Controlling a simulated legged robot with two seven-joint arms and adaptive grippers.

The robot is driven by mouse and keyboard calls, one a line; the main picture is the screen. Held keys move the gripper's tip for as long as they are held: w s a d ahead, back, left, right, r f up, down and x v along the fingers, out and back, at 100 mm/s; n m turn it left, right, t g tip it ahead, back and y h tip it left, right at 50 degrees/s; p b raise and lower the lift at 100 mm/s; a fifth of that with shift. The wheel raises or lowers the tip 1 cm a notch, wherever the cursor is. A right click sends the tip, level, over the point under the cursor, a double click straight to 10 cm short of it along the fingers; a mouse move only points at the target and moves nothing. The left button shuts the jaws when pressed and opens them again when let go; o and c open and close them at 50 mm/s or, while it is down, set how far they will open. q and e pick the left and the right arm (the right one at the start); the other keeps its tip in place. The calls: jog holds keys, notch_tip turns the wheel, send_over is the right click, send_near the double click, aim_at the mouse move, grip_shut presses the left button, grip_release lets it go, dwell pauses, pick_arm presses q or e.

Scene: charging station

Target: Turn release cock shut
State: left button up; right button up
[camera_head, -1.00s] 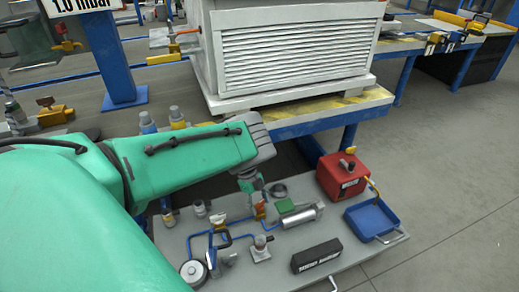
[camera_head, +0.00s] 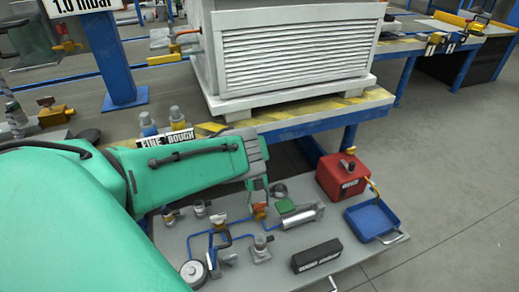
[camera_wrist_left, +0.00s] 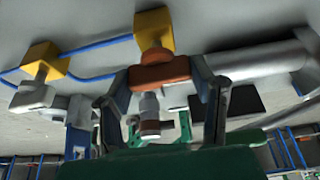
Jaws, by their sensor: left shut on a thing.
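The release cock (camera_head: 260,211) is a small valve with an orange-red handle on the blue pipework of the grey bench plate. In the left wrist view its orange-brown handle (camera_wrist_left: 160,72) lies crosswise between the fingers, in front of a yellow valve body (camera_wrist_left: 153,30). My left gripper (camera_head: 257,197) reaches down to it from a green arm. In the wrist view the left gripper (camera_wrist_left: 160,88) is shut on the handle, with a finger at each end. The arm hides part of the plate. My right gripper is not in view.
A silver cylinder (camera_head: 302,215) lies right of the cock. A black box (camera_head: 317,255), red can (camera_head: 342,176) and blue tray (camera_head: 370,221) stand farther right. A large louvred unit (camera_head: 290,55) sits on the yellow-edged table behind. Other valves stand left on the plate.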

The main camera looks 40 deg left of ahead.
aim_at(259, 203)
pick_arm(q)
jog(key=shift+a, duration=0.1)
jog(key=o, duration=1.2)
jog(key=shift+c, duration=0.2)
notch_tip(259, 203, up, 10)
jog(key=shift+f, duration=0.15)
